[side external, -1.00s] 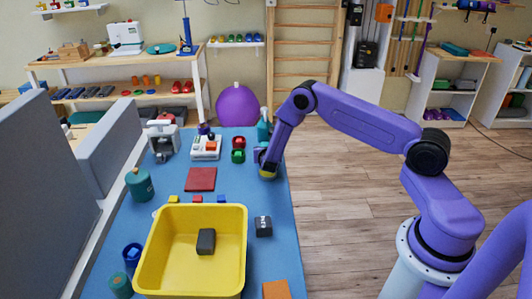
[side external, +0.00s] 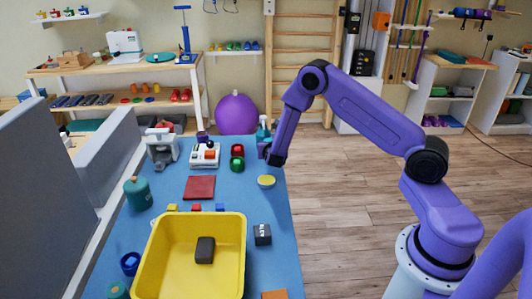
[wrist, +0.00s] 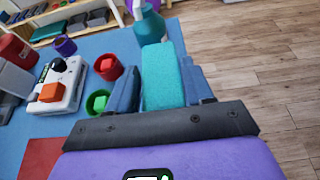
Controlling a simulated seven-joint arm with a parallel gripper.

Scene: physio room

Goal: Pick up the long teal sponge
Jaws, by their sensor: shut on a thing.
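The long teal sponge (wrist: 163,76) stands between my fingers in the wrist view, its lower part hidden by the gripper's dark front edge. My gripper (wrist: 160,92) is shut on it, with a blue finger on each side. In the side view my gripper (side external: 276,160) is at the right edge of the blue table, above and behind the yellow bowl (side external: 266,181). I cannot make out the sponge in that view.
A teal spray bottle (side external: 263,131) stands just beyond my gripper. Red and green cups (side external: 237,157) and a white device (side external: 205,155) are to the left. A yellow bin (side external: 240,236) and a dark block (side external: 262,234) are nearer. Open wooden floor lies right.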

